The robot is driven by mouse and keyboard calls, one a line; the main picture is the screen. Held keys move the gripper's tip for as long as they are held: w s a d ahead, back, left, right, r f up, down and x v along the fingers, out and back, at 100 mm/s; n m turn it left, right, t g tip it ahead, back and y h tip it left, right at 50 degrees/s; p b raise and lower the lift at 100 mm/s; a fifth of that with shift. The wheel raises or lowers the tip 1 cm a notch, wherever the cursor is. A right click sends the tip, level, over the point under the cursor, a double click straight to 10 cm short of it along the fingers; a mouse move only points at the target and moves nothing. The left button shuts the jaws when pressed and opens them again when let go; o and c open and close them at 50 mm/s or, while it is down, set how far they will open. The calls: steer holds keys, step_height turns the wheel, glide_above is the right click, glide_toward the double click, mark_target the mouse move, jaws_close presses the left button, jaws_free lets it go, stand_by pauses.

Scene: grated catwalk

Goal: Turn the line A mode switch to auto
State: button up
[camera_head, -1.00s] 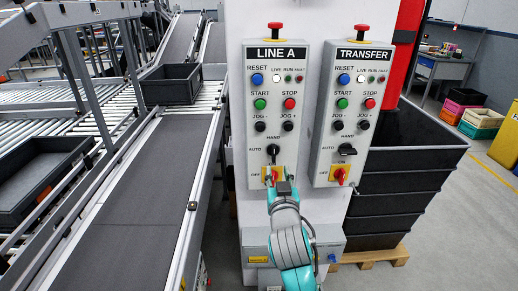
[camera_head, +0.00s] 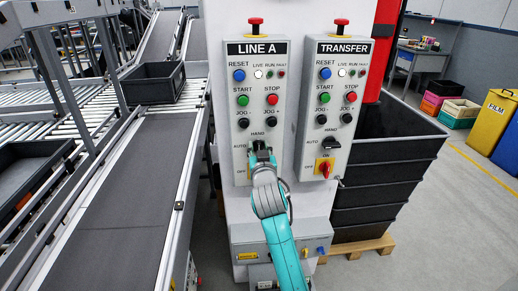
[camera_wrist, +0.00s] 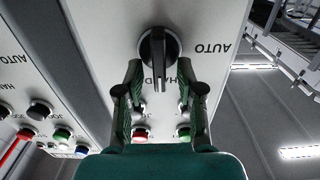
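The LINE A panel (camera_head: 240,108) is left of the TRANSFER panel. Its black mode switch (camera_wrist: 158,47) shows in the wrist view, upside down, with its handle pointing toward the HAND label, and AUTO (camera_wrist: 211,48) to one side. In the head view the switch (camera_head: 258,146) is mostly covered by my gripper (camera_head: 261,157). In the wrist view my gripper (camera_wrist: 159,68) is open, one finger on each side of the handle, with gaps showing. The red switch low on the LINE A panel is hidden behind my gripper.
The TRANSFER panel (camera_head: 311,145) stands close on the right, with its own mode switch (camera_head: 331,143) and red switch (camera_head: 324,169). START and STOP buttons (camera_head: 272,99) sit above. A conveyor (camera_head: 130,180) is left; stacked black crates (camera_head: 385,170) are right.

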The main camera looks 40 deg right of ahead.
jaws_close()
steer(key=shift+n, duration=0.4)
steer(key=n, duration=0.8)
steer(key=shift+w+a+f, duration=0.25)
steer(key=shift+w+a, duration=0.05)
steer(key=shift+a, duration=0.1)
steer(key=n, duration=0.4)
steer(key=shift+a+f+n, duration=0.15)
steer(key=shift+f+n, duration=0.1)
steer(key=shift+n, duration=0.15)
steer(key=n, duration=0.4)
steer(key=shift+w+f, duration=0.1)
steer(key=shift+f, duration=0.15)
steer(key=shift+n, duration=0.3)
